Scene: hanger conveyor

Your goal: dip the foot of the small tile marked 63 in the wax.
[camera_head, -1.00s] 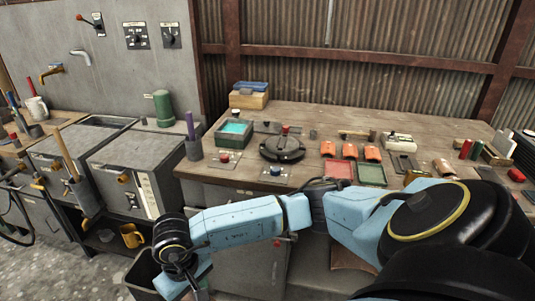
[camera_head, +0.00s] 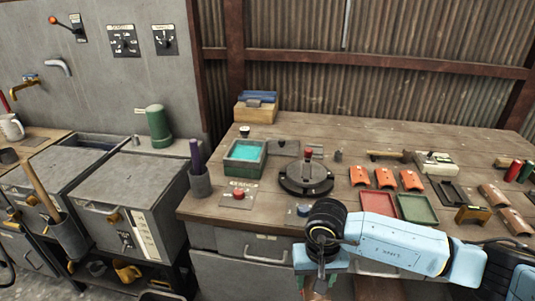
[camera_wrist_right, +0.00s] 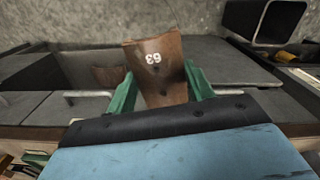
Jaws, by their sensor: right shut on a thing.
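The small brown tile marked 63 (camera_wrist_right: 157,72) is between the green fingers of my right gripper (camera_wrist_right: 162,88) in the right wrist view. The gripper is shut on it, and the white number appears upside down. In the head view my right gripper (camera_head: 320,284) hangs below the wrist in front of the bench edge, low in the picture; the tile cannot be made out there. A green-grey square tub (camera_head: 240,165) with turquoise contents stands on the bench to the left and farther back, apart from the gripper. I cannot tell whether that is the wax. My left gripper is not in view.
A round black device with a red knob (camera_head: 306,178) stands right of the tub. Several orange curved tiles (camera_head: 385,178) and red and green trays (camera_head: 417,208) lie farther right. A grey cup with purple rods (camera_head: 199,184) is at the bench's left corner.

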